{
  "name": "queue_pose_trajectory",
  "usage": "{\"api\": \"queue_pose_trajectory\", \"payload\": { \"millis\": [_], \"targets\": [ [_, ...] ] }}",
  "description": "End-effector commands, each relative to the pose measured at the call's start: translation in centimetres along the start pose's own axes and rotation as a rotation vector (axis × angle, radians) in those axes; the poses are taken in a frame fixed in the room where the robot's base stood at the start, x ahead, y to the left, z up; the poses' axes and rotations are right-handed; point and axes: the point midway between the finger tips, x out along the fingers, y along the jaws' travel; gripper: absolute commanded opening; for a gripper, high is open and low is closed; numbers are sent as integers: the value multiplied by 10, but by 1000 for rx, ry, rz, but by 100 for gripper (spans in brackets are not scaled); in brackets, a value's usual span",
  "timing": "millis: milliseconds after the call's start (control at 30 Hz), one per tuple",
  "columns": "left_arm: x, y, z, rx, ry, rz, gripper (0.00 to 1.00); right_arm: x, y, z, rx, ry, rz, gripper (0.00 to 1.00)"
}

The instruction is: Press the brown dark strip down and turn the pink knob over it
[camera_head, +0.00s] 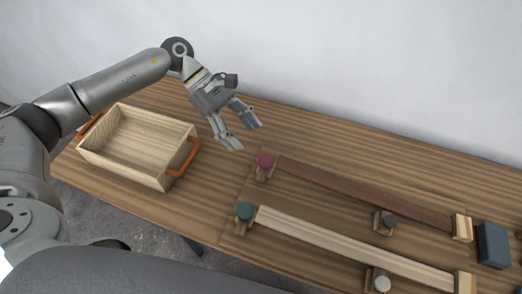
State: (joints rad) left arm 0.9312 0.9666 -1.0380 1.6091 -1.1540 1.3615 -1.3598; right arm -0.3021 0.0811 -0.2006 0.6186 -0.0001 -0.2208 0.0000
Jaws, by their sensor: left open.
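The brown dark strip (360,197) runs along the back of the board, from beside the pink knob to a pale wooden end block (462,228). The pink knob (265,160) sits on a small wooden mount at the strip's left end. Whether the strip's left end lies flat or is raised is hard to tell. My left gripper (245,135) is open and empty, its fingers pointing down above the table, behind and left of the pink knob and apart from it. My right gripper is out of view.
A pale strip (350,243) lies in front, with a green knob (244,210) at its left end. A dark knob (389,221) and a white knob (382,284) sit along the strips. A wooden crate (121,166) stands left; a dark blue block (493,245) lies right.

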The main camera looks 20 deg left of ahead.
Motion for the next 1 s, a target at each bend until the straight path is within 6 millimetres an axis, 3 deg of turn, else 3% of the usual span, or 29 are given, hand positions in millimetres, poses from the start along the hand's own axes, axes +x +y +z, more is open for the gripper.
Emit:
{"api": "queue_pose_trajectory", "payload": {
  "millis": [200, 400, 800, 1000],
  "targets": [
    [42, 0, 4, -1, -2, -4, 58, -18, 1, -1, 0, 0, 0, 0],
    [69, 0, 2, 0, -2, -1, 58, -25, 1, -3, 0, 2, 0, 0],
    [79, 0, 0, 0, -1, 0, 58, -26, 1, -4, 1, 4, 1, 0],
    [78, 0, 1, 0, -1, 0, 34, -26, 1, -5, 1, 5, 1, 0]
  ]
}}
